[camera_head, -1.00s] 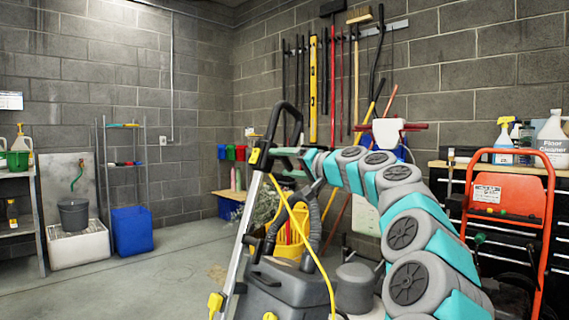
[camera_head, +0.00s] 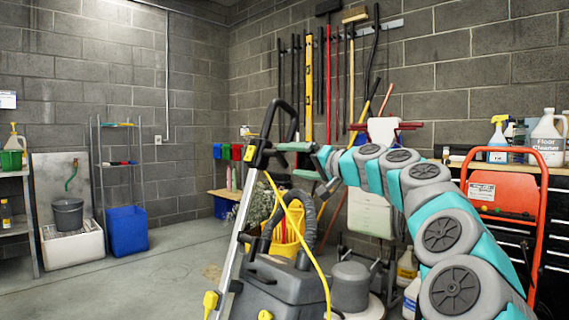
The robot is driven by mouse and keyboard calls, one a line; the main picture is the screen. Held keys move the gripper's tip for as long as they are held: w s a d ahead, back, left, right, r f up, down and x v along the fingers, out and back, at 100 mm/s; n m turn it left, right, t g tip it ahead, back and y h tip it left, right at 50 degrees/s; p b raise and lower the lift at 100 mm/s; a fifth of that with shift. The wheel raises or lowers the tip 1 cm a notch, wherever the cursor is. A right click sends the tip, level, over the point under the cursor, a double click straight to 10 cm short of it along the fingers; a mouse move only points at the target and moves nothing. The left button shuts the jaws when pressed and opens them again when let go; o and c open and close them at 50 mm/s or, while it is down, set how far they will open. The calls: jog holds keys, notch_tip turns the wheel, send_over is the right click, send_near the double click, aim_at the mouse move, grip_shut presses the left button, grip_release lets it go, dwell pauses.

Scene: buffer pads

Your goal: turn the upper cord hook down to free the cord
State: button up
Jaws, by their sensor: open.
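A grey floor machine (camera_head: 285,285) stands in the foreground with a tilted silver handle post and a black loop grip (camera_head: 281,108). A yellow piece (camera_head: 250,153) sits at the top of the post, just below the grip. A yellow cord (camera_head: 293,222) hangs from near there down to the machine body.
A yellow mop bucket (camera_head: 288,230) stands behind the machine. An orange-red hand truck (camera_head: 508,190) and a workbench with bottles (camera_head: 498,140) are at the right. A blue bin (camera_head: 128,230) and a wire shelf stand at the left. The floor at left is clear.

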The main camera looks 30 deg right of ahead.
jog(key=shift+v, duration=1.25)
jog(key=shift+a+f, duration=0.1)
jog(key=shift+a, duration=0.05)
